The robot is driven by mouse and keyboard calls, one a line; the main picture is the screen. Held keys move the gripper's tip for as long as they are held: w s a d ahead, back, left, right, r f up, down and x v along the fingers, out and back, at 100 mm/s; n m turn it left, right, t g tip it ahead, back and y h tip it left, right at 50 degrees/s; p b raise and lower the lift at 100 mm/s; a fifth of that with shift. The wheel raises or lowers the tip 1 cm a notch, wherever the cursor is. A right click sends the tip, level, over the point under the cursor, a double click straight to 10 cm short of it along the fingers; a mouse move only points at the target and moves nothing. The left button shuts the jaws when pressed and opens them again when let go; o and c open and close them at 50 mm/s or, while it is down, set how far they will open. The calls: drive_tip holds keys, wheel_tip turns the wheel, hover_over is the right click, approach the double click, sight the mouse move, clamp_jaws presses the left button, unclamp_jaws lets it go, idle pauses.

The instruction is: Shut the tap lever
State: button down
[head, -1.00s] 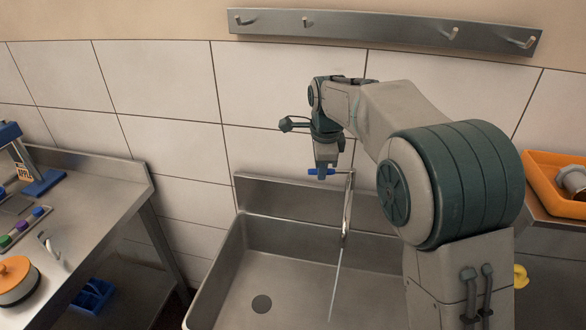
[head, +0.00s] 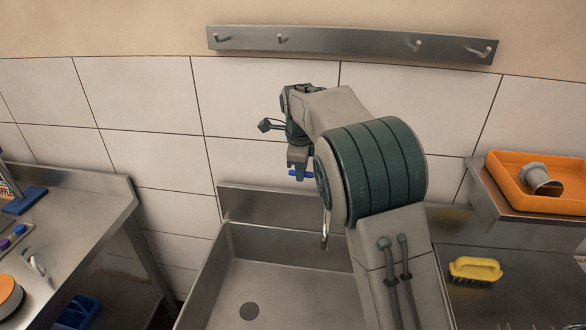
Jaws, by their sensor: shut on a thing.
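The tap lever (head: 306,175) is a small blue bar above the back of the sink. My gripper (head: 298,171) points down and is shut on the lever; blue shows on both sides of the fingers. The curved metal tap spout (head: 326,232) hangs over the sink and is partly hidden by my arm. No water stream shows below it.
A hook rail (head: 350,45) is on the wall above. At right, an orange tray (head: 507,193) holds a grey cup-like part (head: 540,180), and a yellow brush (head: 475,268) lies lower down. A steel counter (head: 85,212) stands at left.

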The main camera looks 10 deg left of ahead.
drive_tip(key=c, duration=1.5)
unclamp_jaws()
drive_tip(key=shift+w+d, duration=0.1)
drive_tip(key=shift+d, duration=0.15)
drive_tip(key=shift+o, duration=1)
drive_tip(key=shift+d, duration=0.15)
drive_tip(key=shift+a, duration=0.25)
wheel_tip(320, 180, up, 14)
drive_tip(key=s+b, duration=0.1)
drive_tip(key=s, duration=0.1)
drive_tip(key=shift+s+f, duration=0.25)
drive_tip(key=shift+s, duration=0.05)
